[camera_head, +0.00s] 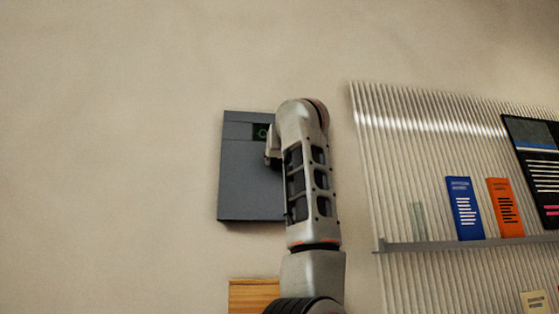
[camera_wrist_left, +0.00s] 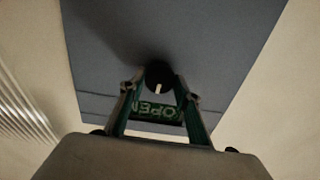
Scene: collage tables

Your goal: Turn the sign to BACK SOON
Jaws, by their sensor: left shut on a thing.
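The sign is a dark grey panel (camera_head: 250,190) on the wall, with a small dark window (camera_head: 260,131) near its top showing green. In the left wrist view the window (camera_wrist_left: 160,111) reads OPEN in green letters, seen between my fingers. A round black knob (camera_wrist_left: 158,74) with a white pointer mark sits on the panel (camera_wrist_left: 200,40); the mark points toward the window. My left gripper (camera_head: 272,148) is at the panel and shut on the knob, its fingertips (camera_wrist_left: 158,84) on either side. The arm hides the knob and the panel's right part in the head view. My right gripper is out of view.
To the right, a ribbed wall board (camera_head: 385,170) carries a shelf (camera_head: 450,243) with a blue card (camera_head: 464,208), an orange card (camera_head: 505,207) and a dark poster (camera_head: 540,170). A wooden piece (camera_head: 252,294) is below the panel. The wall left of the panel is bare.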

